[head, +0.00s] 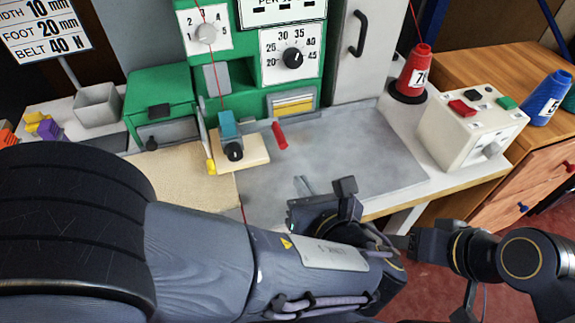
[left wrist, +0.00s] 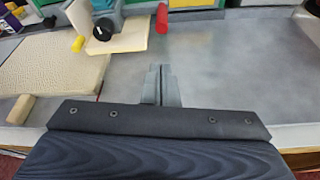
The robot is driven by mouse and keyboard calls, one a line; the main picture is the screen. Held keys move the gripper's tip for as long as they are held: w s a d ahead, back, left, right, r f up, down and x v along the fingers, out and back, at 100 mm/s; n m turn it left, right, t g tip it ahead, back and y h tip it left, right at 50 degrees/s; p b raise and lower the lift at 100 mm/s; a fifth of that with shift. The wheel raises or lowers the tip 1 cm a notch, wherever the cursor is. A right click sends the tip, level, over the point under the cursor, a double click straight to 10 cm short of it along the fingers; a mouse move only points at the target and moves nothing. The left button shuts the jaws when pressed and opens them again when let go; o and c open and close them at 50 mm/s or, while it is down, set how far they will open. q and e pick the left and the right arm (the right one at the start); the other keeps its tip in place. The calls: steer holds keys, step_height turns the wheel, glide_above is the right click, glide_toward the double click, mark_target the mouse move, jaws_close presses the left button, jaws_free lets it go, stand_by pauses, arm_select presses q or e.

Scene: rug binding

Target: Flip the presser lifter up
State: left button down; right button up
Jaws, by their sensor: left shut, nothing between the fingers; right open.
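A green machine (head: 235,75) stands at the back. Below its head is a blue presser block with a black knob (head: 234,152) over a small cream plate. A red lever (head: 280,135) slants to its right, and a yellow-tipped lever (head: 210,166) hangs to its left. The red lever (left wrist: 162,18) and yellow tip (left wrist: 78,44) also show in the left wrist view. I cannot tell for sure which is the presser lifter. My left gripper (head: 305,185) is shut and empty, in front of and apart from the red lever; its fingertips (left wrist: 161,70) point toward it. My right gripper (head: 413,241) is open at lower right.
A beige rug (head: 185,180) lies left of the cream plate. The grey worktop (head: 360,165) is clear to the right. A red thread cone (head: 415,70) and a white button box (head: 472,130) stand at the right. A pale block (left wrist: 20,109) lies near the front edge.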

mark_target(281, 144)
arm_select(q)
steer(key=shift+w+a, duration=0.1)
steer(key=b+x, duration=0.2)
steer(key=x, duration=0.7)
steer(key=shift+w+a+f, duration=0.15)
steer(key=shift+w, duration=0.2)
step_height(281, 144, up, 3)
steer(key=p, duration=0.3)
stand_by(0.3)
